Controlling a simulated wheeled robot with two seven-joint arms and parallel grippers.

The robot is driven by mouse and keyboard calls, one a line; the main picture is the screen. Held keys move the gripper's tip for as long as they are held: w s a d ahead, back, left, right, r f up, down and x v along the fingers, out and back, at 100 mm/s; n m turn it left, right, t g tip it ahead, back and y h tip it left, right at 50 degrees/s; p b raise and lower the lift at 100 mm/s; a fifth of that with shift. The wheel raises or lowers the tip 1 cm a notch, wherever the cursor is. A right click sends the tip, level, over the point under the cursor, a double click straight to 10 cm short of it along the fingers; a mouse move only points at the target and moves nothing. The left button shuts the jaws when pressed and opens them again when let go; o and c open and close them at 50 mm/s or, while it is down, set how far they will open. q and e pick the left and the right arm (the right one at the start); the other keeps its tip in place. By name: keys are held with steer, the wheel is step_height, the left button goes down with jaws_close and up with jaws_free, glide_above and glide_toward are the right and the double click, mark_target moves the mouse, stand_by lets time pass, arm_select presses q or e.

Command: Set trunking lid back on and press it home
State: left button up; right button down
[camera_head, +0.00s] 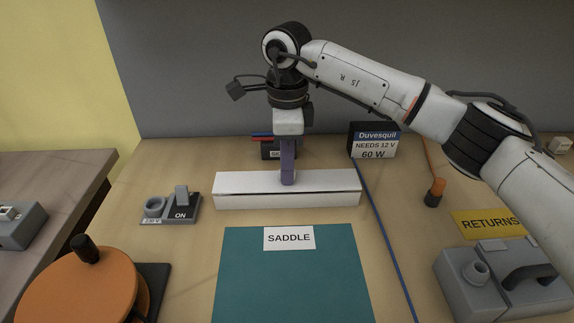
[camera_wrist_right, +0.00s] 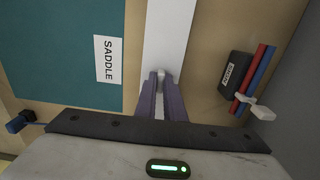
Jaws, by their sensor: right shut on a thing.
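The white trunking (camera_head: 250,200) lies lengthwise across the bench behind the teal mat. Its long white lid (camera_head: 335,181) is on top, with a thin dark seam along the front between lid and body; I cannot tell whether it is fully seated. My right gripper (camera_head: 288,180) points straight down at the middle of the lid, its purple fingers closed at the lid's top. In the right wrist view the lid (camera_wrist_right: 167,30) runs away between the fingertips (camera_wrist_right: 160,76), which are shut on a small part of it. My left gripper is not in view.
A teal mat (camera_head: 290,285) with a SADDLE card lies in front. A blue cable (camera_head: 380,223) runs on the right, near a Duvesquil box (camera_head: 374,142). A small dark box (camera_wrist_right: 235,72) with red and blue pieces sits behind.

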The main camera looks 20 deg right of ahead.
steer(key=shift+f, duration=0.4)
steer(key=c, duration=1.8)
jaws_free()
steer(key=shift+o, duration=0.2)
steer(key=shift+r+p, duration=1.85)
steer(key=shift+r, duration=2.2)
